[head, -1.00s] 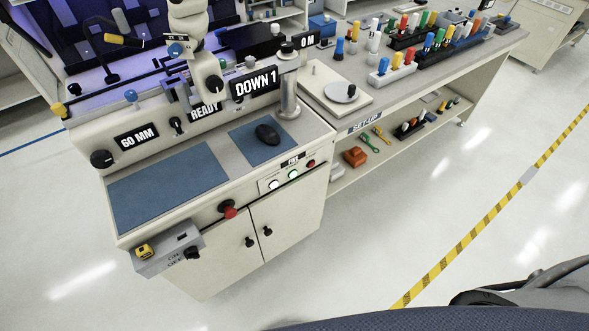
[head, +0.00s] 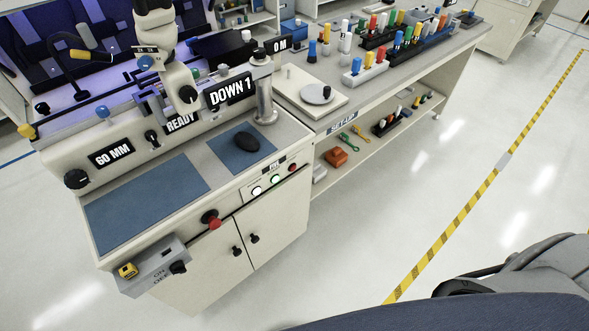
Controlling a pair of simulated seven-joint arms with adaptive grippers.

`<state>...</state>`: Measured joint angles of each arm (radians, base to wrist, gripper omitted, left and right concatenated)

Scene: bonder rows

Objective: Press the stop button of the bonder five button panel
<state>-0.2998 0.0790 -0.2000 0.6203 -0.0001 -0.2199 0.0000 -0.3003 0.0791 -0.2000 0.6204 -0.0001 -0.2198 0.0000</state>
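The bonder bench (head: 170,262) stands at the left of the head view. On its sloped front edge is a small button panel (head: 266,193) with a small label above it. I make out a whitish lit button (head: 257,191), a green lit button (head: 275,180) and a dark red button (head: 292,168) at its right end. I cannot make out five buttons or read which is stop. A separate larger red knob (head: 215,223) sticks out of the front to the left. Neither of my grippers is in view, and nothing covers the panel.
A black mouse (head: 246,142) lies on a blue mat above the panel. A grey ON/OFF box (head: 150,268) juts from the bench's left corner. A setup table (head: 343,125) adjoins on the right. The floor before the bench is clear.

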